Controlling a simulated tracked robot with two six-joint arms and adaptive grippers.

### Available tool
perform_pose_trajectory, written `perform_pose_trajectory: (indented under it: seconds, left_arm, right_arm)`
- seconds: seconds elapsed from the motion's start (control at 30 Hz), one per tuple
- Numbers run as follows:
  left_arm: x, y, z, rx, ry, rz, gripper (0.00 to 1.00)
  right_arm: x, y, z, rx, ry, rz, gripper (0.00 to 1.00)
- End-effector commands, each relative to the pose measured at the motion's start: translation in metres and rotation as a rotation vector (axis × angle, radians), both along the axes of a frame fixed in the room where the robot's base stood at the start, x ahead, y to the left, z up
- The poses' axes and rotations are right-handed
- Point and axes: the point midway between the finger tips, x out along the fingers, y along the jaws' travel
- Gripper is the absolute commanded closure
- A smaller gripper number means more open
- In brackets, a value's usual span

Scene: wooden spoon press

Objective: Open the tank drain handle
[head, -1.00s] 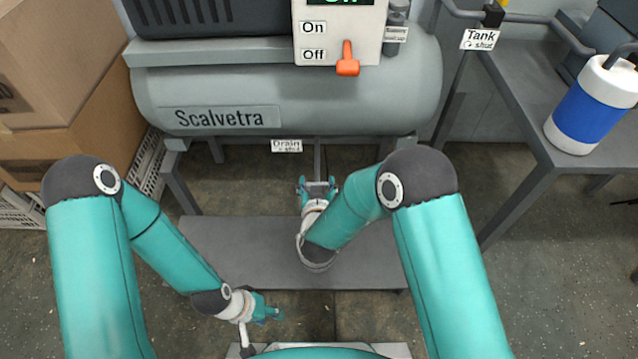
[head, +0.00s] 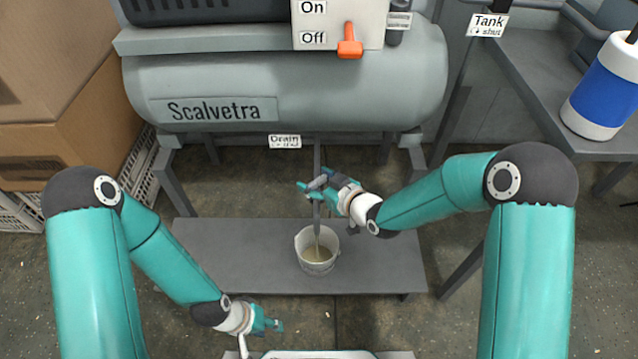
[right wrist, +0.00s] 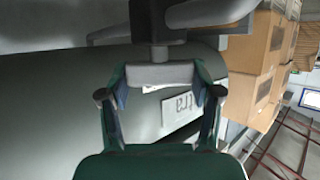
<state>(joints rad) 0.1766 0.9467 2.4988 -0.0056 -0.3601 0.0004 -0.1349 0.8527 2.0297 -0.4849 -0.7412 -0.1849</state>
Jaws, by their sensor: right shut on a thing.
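The grey drain handle (head: 318,183) is on the thin drain pipe (head: 317,157) under the grey tank (head: 300,90). My right gripper (head: 316,187) reaches in from the right and is shut on the handle. In the right wrist view, the grey handle bar (right wrist: 160,75) sits between the two fingers (right wrist: 161,92). A narrow grey streak (head: 317,222) runs from below the handle into a white bucket (head: 304,259), which holds something yellowish. My left gripper (head: 270,323) is low near the front, away from the handle; its finger opening is too small to tell.
The bucket stands on a low grey bench (head: 225,250). A "Drain" label (head: 284,141) hangs from the tank's lower edge. Cardboard boxes (head: 85,120) are at left; a table with a blue-white canister (head: 605,90) is at right.

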Motion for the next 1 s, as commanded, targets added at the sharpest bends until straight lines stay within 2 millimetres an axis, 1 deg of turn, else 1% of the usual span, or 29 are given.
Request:
perform_pose_trajectory:
  seconds: [0.03, 0.3, 0.73, 0.77, 0.9, 1.0]
  left_arm:
    - [0.0000, 0.0000, -0.0003, 0.000, 0.000, 0.000, 0.60]
    - [0.0001, 0.0000, 0.0000, 0.000, 0.000, 0.000, 0.60]
    - [0.0000, 0.0000, 0.0000, 0.000, 0.000, 0.000, 0.60]
    - [0.0000, 0.0000, 0.0000, 0.000, 0.000, 0.000, 0.60]
    - [0.0000, 0.0000, 0.0000, 0.000, 0.000, 0.000, 0.60]
    - [0.0000, 0.0000, 0.0000, 0.000, 0.000, 0.000, 0.60]
  right_arm:
    - [0.0019, -0.0023, 0.0002, 0.001, -0.001, 0.016, 0.71]
    - [0.0015, -0.0014, 0.0007, 0.003, 0.000, 0.090, 0.71]
    - [0.0016, -0.0009, 0.0014, 0.005, -0.001, 0.101, 0.71]
    - [0.0016, -0.0009, 0.0014, 0.005, -0.001, 0.101, 0.35]
    - [0.0013, -0.0008, 0.0012, 0.004, 0.000, 0.101, 0.11]
    - [0.0010, -0.0007, 0.0010, 0.004, -0.001, 0.102, 0.10]
